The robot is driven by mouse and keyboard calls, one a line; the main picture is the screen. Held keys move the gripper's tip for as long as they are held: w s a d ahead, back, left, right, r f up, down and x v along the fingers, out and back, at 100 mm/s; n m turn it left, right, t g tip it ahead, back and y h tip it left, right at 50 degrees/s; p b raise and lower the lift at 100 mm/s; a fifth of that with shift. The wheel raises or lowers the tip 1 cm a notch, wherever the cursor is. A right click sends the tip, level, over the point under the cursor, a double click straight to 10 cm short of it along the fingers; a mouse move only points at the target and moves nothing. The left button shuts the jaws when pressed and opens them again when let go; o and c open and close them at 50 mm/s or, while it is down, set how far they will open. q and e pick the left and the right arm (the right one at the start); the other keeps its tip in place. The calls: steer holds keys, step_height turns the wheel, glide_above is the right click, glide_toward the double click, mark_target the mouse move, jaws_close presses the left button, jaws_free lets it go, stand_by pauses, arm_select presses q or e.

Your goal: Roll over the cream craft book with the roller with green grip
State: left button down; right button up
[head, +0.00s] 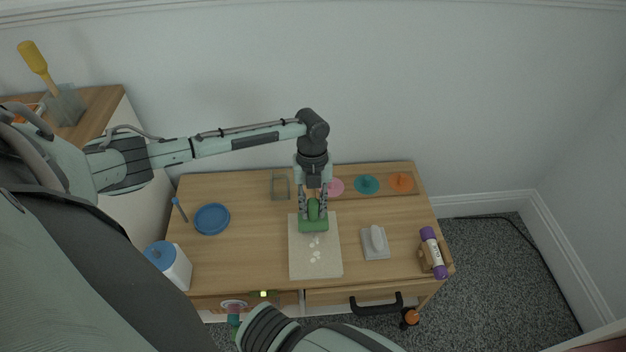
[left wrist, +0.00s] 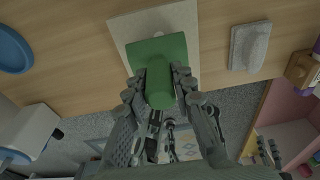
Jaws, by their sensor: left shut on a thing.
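The cream craft book (head: 302,262) lies flat near the middle of the table, with several pale spots on its cover. It also shows in the left wrist view (left wrist: 124,32). My left gripper (head: 313,206) is shut on the green grip (left wrist: 160,82) of the roller. My left fingers are on both sides of the grip.
A blue dish (head: 212,219) is left, a white canister (head: 169,264) front left. A purple tube (head: 434,252) is on the right edge. Colored knobbed discs (head: 367,184) line the back.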

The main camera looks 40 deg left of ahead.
arm_select(q)
steer(key=shift+s+d, duration=0.65)
steer(key=shift+s, duration=0.25)
steer(key=shift+f, duration=0.1)
steer(key=shift+s+d, duration=0.7)
steer(key=shift+s, duration=0.15)
steer(key=shift+s+d, duration=0.1)
steer(key=shift+s+d, duration=0.6)
steer(key=shift+s, duration=0.15)
steer(key=shift+s+d, duration=0.1)
steer(key=shift+s+d, duration=0.6)
steer(key=shift+s, duration=0.15)
steer(key=shift+d, duration=0.1)
